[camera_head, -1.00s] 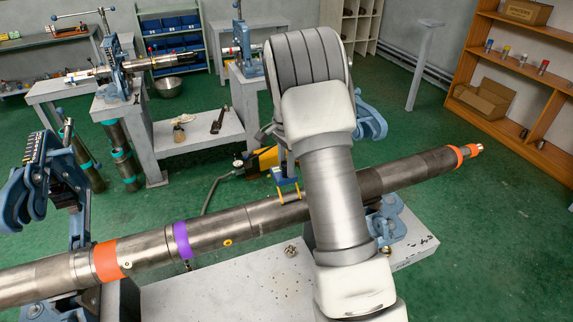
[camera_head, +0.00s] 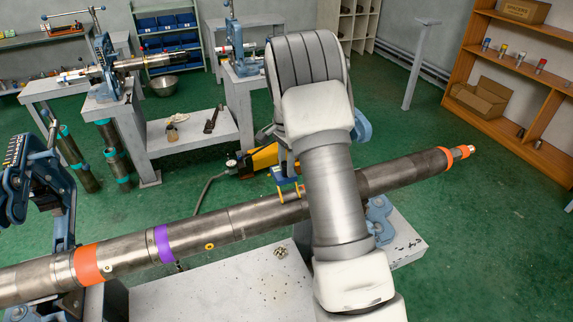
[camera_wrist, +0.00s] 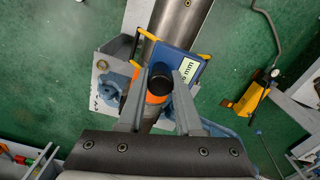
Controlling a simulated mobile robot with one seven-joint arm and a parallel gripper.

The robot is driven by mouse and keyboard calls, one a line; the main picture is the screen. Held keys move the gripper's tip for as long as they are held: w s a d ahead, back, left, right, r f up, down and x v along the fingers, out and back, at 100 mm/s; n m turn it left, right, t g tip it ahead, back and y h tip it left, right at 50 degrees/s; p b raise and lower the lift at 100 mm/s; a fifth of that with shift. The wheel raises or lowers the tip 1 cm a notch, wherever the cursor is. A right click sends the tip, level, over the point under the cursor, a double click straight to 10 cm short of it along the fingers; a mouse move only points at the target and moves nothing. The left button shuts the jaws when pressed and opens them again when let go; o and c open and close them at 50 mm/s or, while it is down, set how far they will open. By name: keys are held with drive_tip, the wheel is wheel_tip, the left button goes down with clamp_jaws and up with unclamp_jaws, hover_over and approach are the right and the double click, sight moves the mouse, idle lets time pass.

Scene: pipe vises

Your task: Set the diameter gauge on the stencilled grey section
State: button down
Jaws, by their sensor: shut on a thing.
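The diameter gauge (camera_wrist: 180,63), a blue plate with yellow prongs and a white label ending in "mm", is in my gripper (camera_wrist: 162,84). My gripper is shut on its dark round grip. In the head view the gauge (camera_head: 286,178) shows beside my arm, its yellow prongs over the long grey pipe (camera_head: 245,216). In the wrist view the pipe (camera_wrist: 178,20) passes below the gauge. I cannot tell whether the prongs touch the pipe. No stencil is legible, so I cannot tell which section is the stencilled one. My arm hides part of the pipe.
The pipe carries an orange band (camera_head: 89,265), a purple band (camera_head: 163,243) and a yellow ring (camera_head: 209,246). A blue vise (camera_head: 35,180) stands at left; another (camera_head: 380,218) is partly behind my arm. A yellow pump (camera_head: 262,158) lies on the floor behind the pipe.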

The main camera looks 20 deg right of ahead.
sight(287, 186)
drive_tip(key=shift+f+b, duration=2.3)
drive_tip(key=shift+f, duration=1.5)
drive_tip(key=shift+f+b, duration=0.3)
drive_tip(key=shift+f, duration=0.1)
drive_tip(key=c, duration=0.5)
unclamp_jaws()
drive_tip(key=shift+r+p, duration=2.15)
drive_tip(key=shift+r, duration=1.35)
